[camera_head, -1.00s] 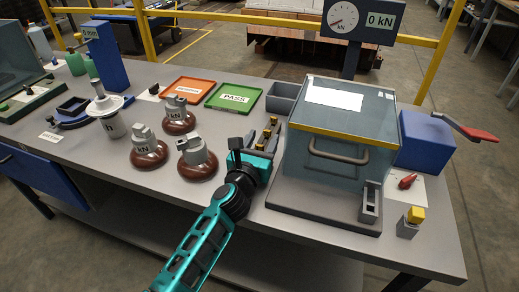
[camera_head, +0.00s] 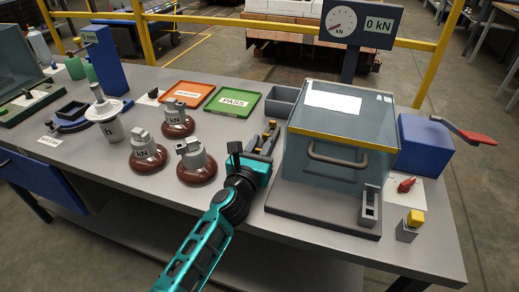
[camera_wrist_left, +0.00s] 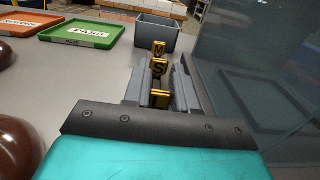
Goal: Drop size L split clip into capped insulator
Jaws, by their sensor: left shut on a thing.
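My left gripper (camera_head: 252,160) is at the near end of the grey clip rack (camera_head: 266,136), just left of the clear-walled test box. In the left wrist view it is shut on the nearest gold clip (camera_wrist_left: 160,99), whose letter I cannot read. Two other gold clips, marked M (camera_wrist_left: 159,48) and S (camera_wrist_left: 158,68), stand behind it in the rack. Three brown insulators with grey metal caps stand left of the gripper: a near one (camera_head: 196,170), a left one (camera_head: 148,158) and a rear one (camera_head: 178,126). My right gripper is out of view.
The test box (camera_head: 335,135) with a handle stands close on the gripper's right. A green PASS tray (camera_head: 233,102), an orange tray (camera_head: 188,94) and a grey bin (camera_head: 282,101) lie behind. A white insulator (camera_head: 108,122) stands at left.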

